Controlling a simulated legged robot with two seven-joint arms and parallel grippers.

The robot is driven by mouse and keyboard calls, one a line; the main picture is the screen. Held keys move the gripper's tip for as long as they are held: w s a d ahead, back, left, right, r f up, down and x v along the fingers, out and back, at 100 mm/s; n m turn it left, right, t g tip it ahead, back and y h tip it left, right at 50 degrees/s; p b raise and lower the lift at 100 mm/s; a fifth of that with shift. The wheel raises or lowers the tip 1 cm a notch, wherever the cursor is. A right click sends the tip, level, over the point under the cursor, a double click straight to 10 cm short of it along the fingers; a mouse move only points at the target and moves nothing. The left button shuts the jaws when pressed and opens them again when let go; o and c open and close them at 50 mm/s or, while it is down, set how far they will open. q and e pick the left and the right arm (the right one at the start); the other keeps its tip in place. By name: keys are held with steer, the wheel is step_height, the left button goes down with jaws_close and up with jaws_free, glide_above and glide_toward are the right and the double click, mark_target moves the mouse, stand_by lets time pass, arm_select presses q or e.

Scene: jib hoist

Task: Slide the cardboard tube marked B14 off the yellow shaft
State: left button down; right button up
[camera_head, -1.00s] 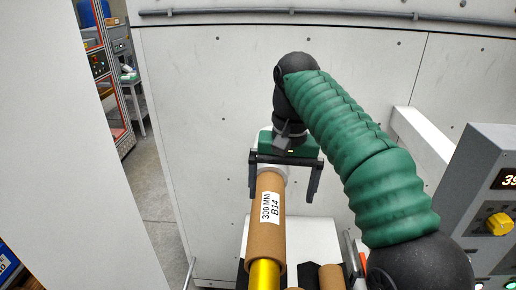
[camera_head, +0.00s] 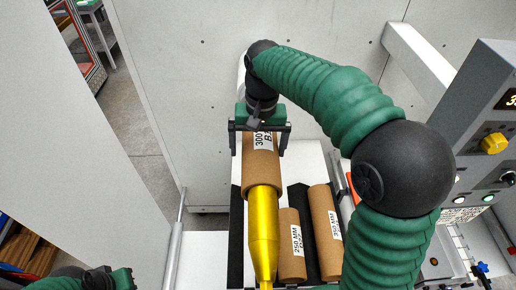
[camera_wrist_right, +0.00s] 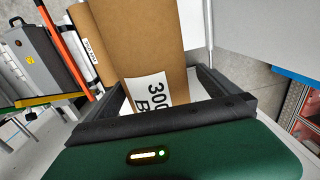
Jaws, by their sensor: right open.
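The brown cardboard tube (camera_head: 260,175) has a white label reading "300" and part of a "B", the rest hidden under my gripper. It sits around the far part of the yellow shaft (camera_head: 264,225), whose tapered near end is bare. My right gripper (camera_head: 258,150) is open at the tube's far end, one finger on each side. The right wrist view shows the tube (camera_wrist_right: 140,50) between the spread fingers (camera_wrist_right: 158,78); I cannot tell whether they touch it. Part of my left gripper (camera_head: 112,280) shows at the lower left edge; its fingers are not clear.
Two shorter brown tubes, one labelled 250 MM (camera_head: 291,255) and another (camera_head: 325,225), lie right of the shaft in a black-sided rack. A grey control box (camera_head: 470,120) with a yellow knob stands at the right. A pale wall (camera_head: 190,80) is behind.

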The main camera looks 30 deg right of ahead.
steer(key=shift+s+a+f, duration=0.2)
steer(key=shift+s+f, duration=0.05)
steer(key=shift+f, duration=0.45)
steer(key=shift+w+d+f, duration=0.25)
steer(key=shift+d+f, duration=0.1)
steer(key=shift+d, duration=0.55)
steer(key=shift+c, duration=2.3)
steer(key=shift+a+r, duration=0.15)
steer(key=shift+a, duration=0.3)
steer(key=c, duration=0.7)
steer(key=shift+a, duration=0.15)
steer(key=c, duration=0.5)
steer(key=shift+c, duration=1.2)
steer(key=shift+d+r+p, duration=0.15)
steer(key=shift+d+p, duration=0.3)
steer(key=shift+d, duration=0.05)
steer(key=shift+a, duration=0.15)
